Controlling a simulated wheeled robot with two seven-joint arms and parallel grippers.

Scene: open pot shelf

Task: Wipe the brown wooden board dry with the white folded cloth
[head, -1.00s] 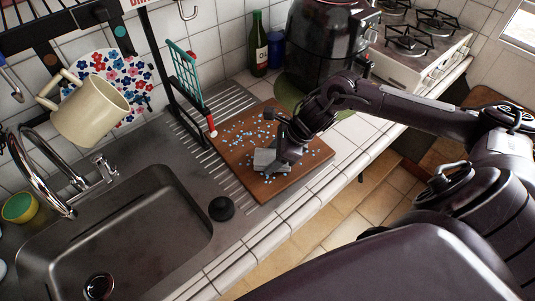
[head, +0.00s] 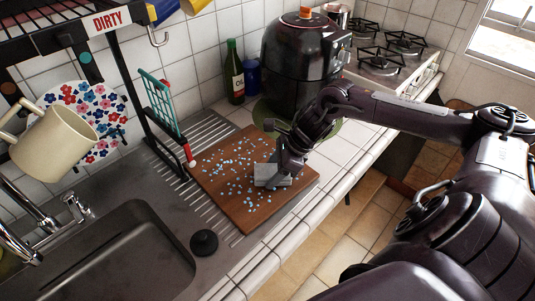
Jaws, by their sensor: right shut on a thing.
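The brown wooden board (head: 250,216) lies flat on the ribbed drainer and counter to the right of the sink. Many small light-blue drops (head: 233,165) are scattered over it, most of them left of and in front of the cloth. The folded cloth (head: 264,170), pale grey in this light, lies on the board right of its middle. My right gripper (head: 281,178) is shut on the cloth from above and partly hides it. The cloth seems to touch the board. My left gripper is out of view.
A black round stopper (head: 204,243) sits between the sink (head: 120,262) and the board. A teal rack (head: 161,101) stands at the board's back left. A dark air fryer (head: 302,62), a green bottle (head: 234,72) and a blue container (head: 252,77) stand behind.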

